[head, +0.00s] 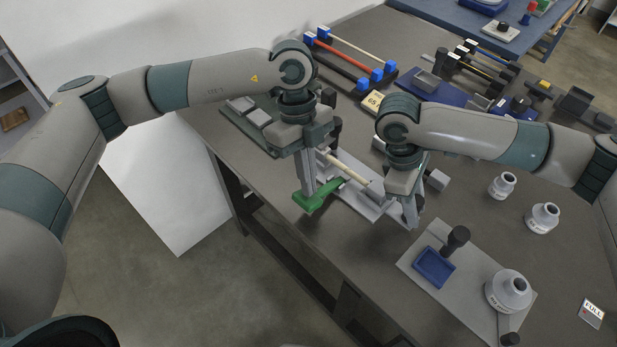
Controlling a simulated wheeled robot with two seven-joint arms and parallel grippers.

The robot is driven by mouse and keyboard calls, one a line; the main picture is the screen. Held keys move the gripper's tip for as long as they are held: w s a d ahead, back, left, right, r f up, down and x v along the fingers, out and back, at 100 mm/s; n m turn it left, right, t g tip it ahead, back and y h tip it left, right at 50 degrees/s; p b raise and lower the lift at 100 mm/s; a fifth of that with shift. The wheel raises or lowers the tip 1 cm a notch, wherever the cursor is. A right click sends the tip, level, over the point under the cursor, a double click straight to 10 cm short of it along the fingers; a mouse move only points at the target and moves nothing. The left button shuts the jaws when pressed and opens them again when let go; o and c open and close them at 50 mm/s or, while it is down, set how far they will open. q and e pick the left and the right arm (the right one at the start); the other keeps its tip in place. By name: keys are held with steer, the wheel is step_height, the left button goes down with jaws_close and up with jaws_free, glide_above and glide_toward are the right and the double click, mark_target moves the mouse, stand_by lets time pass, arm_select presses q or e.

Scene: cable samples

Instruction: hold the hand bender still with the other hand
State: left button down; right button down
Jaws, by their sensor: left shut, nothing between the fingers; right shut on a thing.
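The hand bender (358,204) is a light grey base with a green handle (318,198) at its left end, on the dark table between my grippers. A tan cable (345,168) runs slanting over the base, from beside my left gripper toward my right one. My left gripper (308,191) points down at the green handle, shut and empty; whether it touches the handle is unclear. My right gripper (411,222) points down at the base's right end. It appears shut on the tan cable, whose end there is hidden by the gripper.
A rack with orange and tan cables (345,62) stands behind. A blue tray (434,267) and black-knobbed post stand on a grey board (465,300) in front right. White jars (543,217) stand at right. The table's front edge runs close by the bender.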

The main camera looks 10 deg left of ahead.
mark_target(298, 199)
arm_select(q)
steer(key=shift+s+a+f+t+h, duration=0.35)
steer(key=shift+s+f+t+h, duration=0.2)
steer(key=shift+f, duration=0.2)
steer(key=shift+s+a+f+t+h, duration=0.35)
steer(key=shift+s+f+t+h, duration=0.1)
steer(key=shift+f+t, duration=0.25)
steer(key=shift+s+a+f+m, duration=0.15)
steer(key=shift+f+m, duration=0.15)
steer(key=shift+f, duration=0.2)
steer(key=shift+s+f, duration=0.1)
steer(key=shift+f, duration=0.2)
steer(key=shift+r, duration=0.4)
step_height(298, 199, up, 4)
steer(key=shift+f+t, duration=0.25)
steer(key=v, duration=1)
steer(key=shift+a, duration=0.25)
steer(key=shift+s+f, duration=0.1)
steer(key=shift+f, duration=0.05)
